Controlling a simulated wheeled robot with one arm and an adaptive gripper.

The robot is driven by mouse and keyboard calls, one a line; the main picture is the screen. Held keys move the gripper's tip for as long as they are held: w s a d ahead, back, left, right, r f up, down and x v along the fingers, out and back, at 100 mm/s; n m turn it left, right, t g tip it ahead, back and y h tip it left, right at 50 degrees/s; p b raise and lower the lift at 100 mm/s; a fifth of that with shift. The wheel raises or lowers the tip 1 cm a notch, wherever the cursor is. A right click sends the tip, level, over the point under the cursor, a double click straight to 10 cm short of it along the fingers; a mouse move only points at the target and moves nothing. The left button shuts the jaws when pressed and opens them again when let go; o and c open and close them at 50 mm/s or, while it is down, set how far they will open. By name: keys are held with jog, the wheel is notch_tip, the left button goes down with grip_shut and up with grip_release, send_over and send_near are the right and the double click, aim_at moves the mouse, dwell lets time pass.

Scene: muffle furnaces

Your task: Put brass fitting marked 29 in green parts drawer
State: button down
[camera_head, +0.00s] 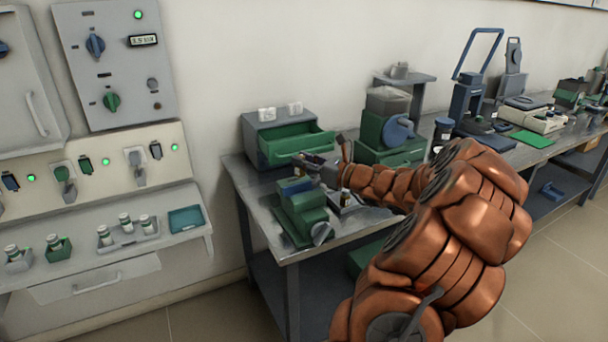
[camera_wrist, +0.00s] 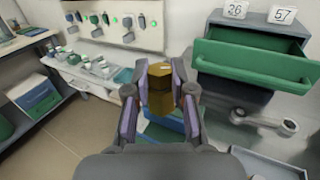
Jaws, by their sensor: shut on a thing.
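My gripper (camera_wrist: 160,103) is shut on a brass fitting (camera_wrist: 160,88), a hexagonal gold-coloured piece held upright between the fingertips. No number on it can be read. The green parts drawer (camera_wrist: 252,64) is pulled open from its grey cabinet, to the right of the fitting in the wrist view. In the head view the open drawer (camera_head: 297,147) is at the left end of the bench, and my gripper (camera_head: 310,168) is just in front of it, apart from it. The fitting cannot be made out clearly there.
Number cards, 26 (camera_wrist: 235,9) and 57 (camera_wrist: 282,15), stand on the cabinet. A grey wrench-like part (camera_wrist: 265,122) lies in front of the drawer. A green machine (camera_head: 302,205) stands below my gripper, and a larger one (camera_head: 375,130) stands right of the drawer.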

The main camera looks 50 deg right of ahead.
jog(key=shift+r, duration=1.2)
jog(key=w+a+f+n+g+y+p, duration=0.2)
jog(key=w+a+f+n+y, duration=0.1)
jog(key=a, duration=0.9)
jog(key=w+a+f+n+g+y+p, duration=0.2)
jog(key=w+a+f+n+y+p, duration=0.1)
jog(key=a, duration=1)
jog(key=w+a+f+n+g+y+p, duration=0.3)
jog(key=w+a+f+y, duration=0.2)
jog(key=a, duration=0.8)
jog(key=shift+w+a+y, duration=0.15)
jog(key=shift+w+y, duration=0.35)
jog(key=shift+w, duration=0.1)
